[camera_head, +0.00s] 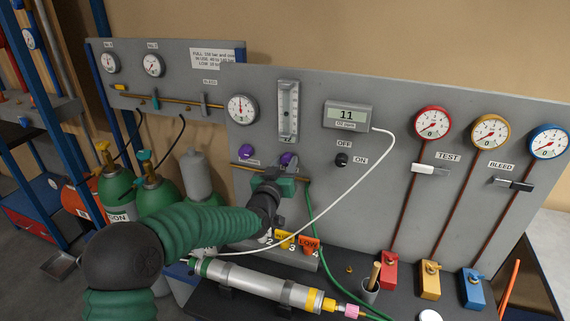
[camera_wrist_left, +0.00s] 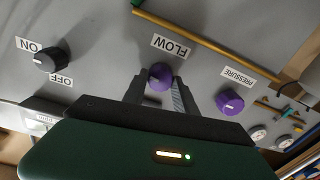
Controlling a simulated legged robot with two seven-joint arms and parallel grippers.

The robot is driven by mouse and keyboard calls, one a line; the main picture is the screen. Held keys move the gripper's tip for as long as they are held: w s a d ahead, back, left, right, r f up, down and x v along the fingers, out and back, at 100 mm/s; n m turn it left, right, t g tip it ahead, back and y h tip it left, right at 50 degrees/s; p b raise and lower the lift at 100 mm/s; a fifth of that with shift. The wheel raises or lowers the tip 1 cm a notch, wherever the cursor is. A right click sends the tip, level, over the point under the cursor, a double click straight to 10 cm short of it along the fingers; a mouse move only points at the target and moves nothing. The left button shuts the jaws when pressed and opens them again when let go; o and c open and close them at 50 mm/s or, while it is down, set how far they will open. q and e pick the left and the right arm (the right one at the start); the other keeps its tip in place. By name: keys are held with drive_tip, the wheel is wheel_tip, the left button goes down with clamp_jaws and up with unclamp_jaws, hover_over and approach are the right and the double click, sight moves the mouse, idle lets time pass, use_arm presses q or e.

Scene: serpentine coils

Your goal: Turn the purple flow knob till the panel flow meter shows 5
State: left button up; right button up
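The purple flow knob (camera_head: 288,159) is on the grey panel below the flow meter (camera_head: 288,110), a clear upright tube with a scale. Its float and reading are too small to tell. In the left wrist view, the flow knob (camera_wrist_left: 160,76) shows below an upside-down FLOW label. My left gripper (camera_head: 281,176) is at the panel, just below the knob. In the wrist view its fingers (camera_wrist_left: 159,84) stand apart on either side of the knob, with small gaps. Contact is not clear. My right gripper is not in view.
A purple pressure knob (camera_wrist_left: 229,101) sits close beside the fingers. A black ON/OFF switch (camera_head: 341,159) is to the right, below a display (camera_head: 347,115) reading 11. A brass pipe, green hose (camera_head: 321,225) and white cable run nearby. A metal cylinder (camera_head: 259,285) lies below my arm.

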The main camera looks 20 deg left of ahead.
use_arm(q)
clamp_jaws()
drive_tip(key=shift+n+b, duration=0.3)
drive_tip(key=shift+n, duration=0.1)
drive_tip(key=shift+f+n+b, duration=0.15)
drive_tip(key=shift+n+b, duration=0.45)
drive_tip(key=shift+n, duration=0.3)
drive_tip(key=n+b, duration=0.2)
drive_tip(key=n, duration=0.1)
drive_tip(key=shift+a+n, duration=0.15)
drive_tip(key=shift+n, duration=0.15)
drive_tip(key=n+b, duration=0.2)
drive_tip(key=n, duration=0.2)
drive_tip(key=shift+n, duration=0.3)
